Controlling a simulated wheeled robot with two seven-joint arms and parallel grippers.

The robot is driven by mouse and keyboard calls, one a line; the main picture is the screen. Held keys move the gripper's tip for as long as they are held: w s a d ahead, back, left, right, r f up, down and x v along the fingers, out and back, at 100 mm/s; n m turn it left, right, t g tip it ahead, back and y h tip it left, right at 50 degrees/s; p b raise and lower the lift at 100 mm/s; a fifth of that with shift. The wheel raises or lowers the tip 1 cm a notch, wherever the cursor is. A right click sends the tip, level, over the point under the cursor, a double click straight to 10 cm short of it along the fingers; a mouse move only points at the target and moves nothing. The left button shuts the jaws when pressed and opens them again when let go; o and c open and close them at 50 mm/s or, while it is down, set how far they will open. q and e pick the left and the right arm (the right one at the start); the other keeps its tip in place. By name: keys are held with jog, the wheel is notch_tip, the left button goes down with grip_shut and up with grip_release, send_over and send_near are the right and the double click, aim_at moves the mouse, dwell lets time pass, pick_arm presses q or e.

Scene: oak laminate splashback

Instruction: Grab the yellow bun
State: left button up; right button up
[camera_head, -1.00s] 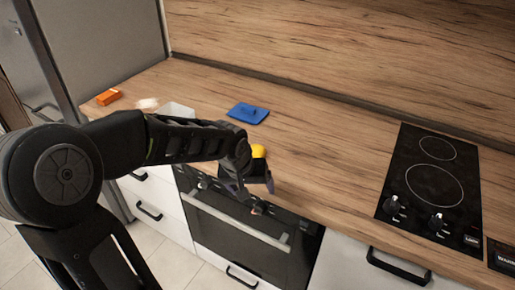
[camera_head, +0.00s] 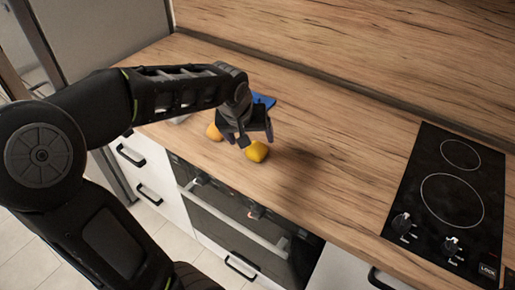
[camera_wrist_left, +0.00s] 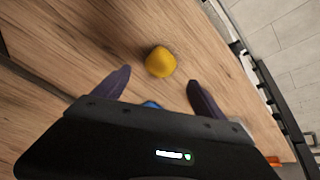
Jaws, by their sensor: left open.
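The yellow bun (camera_head: 257,151) sits on the wooden worktop near its front edge. It also shows in the left wrist view (camera_wrist_left: 160,62), just beyond the fingertips and roughly centred between them. My left gripper (camera_head: 246,136) is open and empty above the worktop, just behind the bun in the head view. Its two dark fingers also show in the left wrist view (camera_wrist_left: 158,88), apart from the bun. My right gripper is not in view.
An orange-yellow round item (camera_head: 214,132) lies left of the bun. A blue item (camera_head: 264,101) is partly hidden behind my gripper. A black hob (camera_head: 447,200) is at the right. The worktop between bun and hob is clear.

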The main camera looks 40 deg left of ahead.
aim_at(255, 146)
pick_arm(q)
jog(key=shift+x, duration=1.4)
jog(key=shift+p+x, duration=0.85)
jog(key=shift+x, duration=1.75)
jog(key=shift+w+a, duration=0.15)
jog(key=c, duration=1.5)
jog(key=shift+o, duration=0.2)
jog(key=shift+r, duration=0.15)
notch_tip(255, 146, up, 10)
jog(key=shift+f+b, duration=0.1)
jog(key=shift+b, duration=0.5)
